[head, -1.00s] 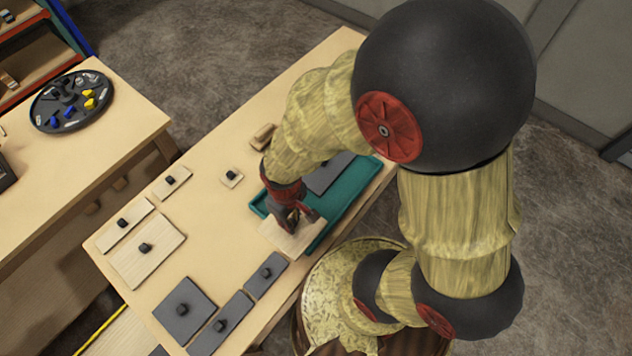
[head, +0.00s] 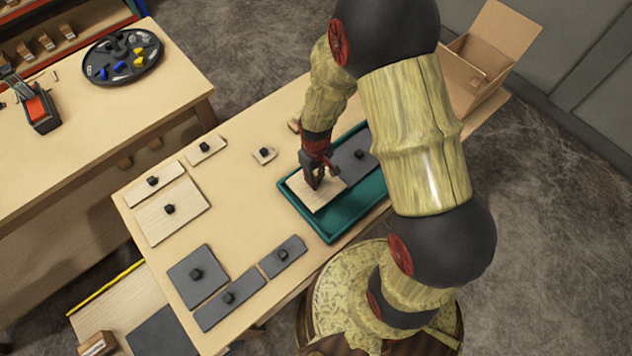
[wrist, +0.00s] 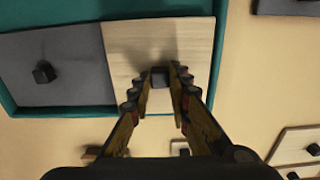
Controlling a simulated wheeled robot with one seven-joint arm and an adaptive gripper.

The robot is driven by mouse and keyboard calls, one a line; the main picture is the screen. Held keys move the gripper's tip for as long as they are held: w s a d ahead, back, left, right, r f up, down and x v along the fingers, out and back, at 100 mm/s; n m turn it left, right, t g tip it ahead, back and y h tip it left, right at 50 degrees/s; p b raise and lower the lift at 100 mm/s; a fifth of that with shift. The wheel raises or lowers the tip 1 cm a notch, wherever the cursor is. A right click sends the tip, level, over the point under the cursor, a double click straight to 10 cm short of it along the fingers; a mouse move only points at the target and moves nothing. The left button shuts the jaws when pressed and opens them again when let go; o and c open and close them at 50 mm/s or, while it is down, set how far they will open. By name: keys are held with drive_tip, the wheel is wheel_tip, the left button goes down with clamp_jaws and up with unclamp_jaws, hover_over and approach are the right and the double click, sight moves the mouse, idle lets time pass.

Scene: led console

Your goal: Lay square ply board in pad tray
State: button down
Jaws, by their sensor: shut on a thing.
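The square ply board (head: 328,197) is pale wood with a dark knob. My gripper (head: 316,184) is shut on that knob; the wrist view shows the fingers (wrist: 160,80) on both sides of it. The board (wrist: 135,40) is over the left part of the teal pad tray (head: 338,234). In the wrist view it lies beside a grey board (wrist: 45,75), and its lower edge reaches over the tray's near rim (wrist: 60,111). I cannot tell whether it touches the tray floor. The grey board (head: 352,150) lies in the tray.
Ply boards (head: 172,220) and grey boards (head: 190,277) with knobs lie on the table left of the tray. A small ply piece (head: 264,156) is nearby. An open carton (head: 480,75) stands at the far right. A side table holds a round black tray (head: 122,58).

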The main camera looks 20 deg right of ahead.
drive_tip(key=shift+f, duration=1.5)
drive_tip(key=shift+f+b, duration=0.2)
drive_tip(key=shift+b, duration=0.15)
drive_tip(key=c, duration=1.7)
unclamp_jaws()
drive_tip(key=shift+o, duration=0.2)
wheel_tip(320, 180, up, 30)
drive_tip(key=s+m+t+p, duration=0.2)
drive_tip(key=s+t, duration=0.1)
drive_tip(key=s+r+m+t, duration=0.1)
drive_tip(key=s+r+t, duration=0.1)
drive_tip(key=s+r, duration=0.9)
drive_tip(key=shift+r+m+t, duration=0.3)
drive_tip(key=shift+r, duration=0.4)
